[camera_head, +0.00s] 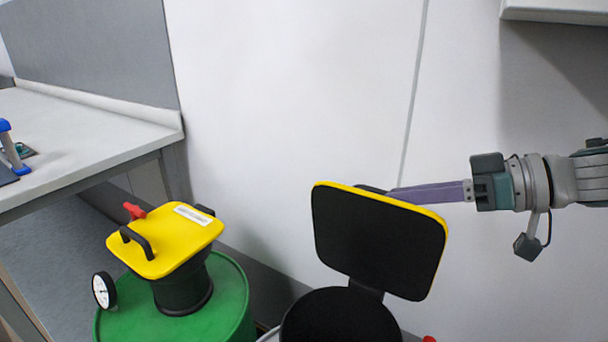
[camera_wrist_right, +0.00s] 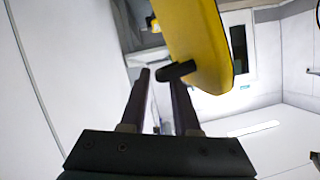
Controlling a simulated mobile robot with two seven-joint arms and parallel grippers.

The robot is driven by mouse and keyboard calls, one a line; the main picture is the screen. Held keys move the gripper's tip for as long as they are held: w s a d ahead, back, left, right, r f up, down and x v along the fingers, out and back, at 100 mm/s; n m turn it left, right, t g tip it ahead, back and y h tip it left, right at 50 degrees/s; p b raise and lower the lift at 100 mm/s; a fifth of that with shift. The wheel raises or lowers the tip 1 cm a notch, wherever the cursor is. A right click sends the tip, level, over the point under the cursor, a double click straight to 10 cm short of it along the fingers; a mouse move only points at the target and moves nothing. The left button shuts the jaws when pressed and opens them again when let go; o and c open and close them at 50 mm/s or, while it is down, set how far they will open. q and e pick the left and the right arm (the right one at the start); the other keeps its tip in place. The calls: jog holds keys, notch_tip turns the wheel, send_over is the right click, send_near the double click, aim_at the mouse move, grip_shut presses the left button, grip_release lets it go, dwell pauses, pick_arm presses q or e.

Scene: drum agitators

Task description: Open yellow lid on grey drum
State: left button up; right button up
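The yellow lid (camera_head: 380,240) on the drum at the lower middle of the head view stands raised and tilted up on its hinge. Its black underside faces me and its yellow edge shows along the top. The black round neck (camera_head: 340,318) below it shows; only a sliver of the grey drum (camera_head: 268,335) is in the picture. My right gripper (camera_head: 395,194) reaches in from the right behind the lid, its fingertips partly hidden. In the right wrist view the fingers (camera_wrist_right: 160,78) are apart, with the lid's black handle (camera_wrist_right: 176,70) at the tip of one finger. My left gripper is out of view.
A green drum (camera_head: 235,290) with a closed yellow lid (camera_head: 165,240), red lever (camera_head: 134,211) and dial gauge (camera_head: 103,290) stands to the left. A grey table (camera_head: 80,135) is at the far left. A white wall (camera_head: 290,110) is behind; free space lies above the lids.

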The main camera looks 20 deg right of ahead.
jog(key=v, duration=0.7)
jog(key=shift+f, duration=0.1)
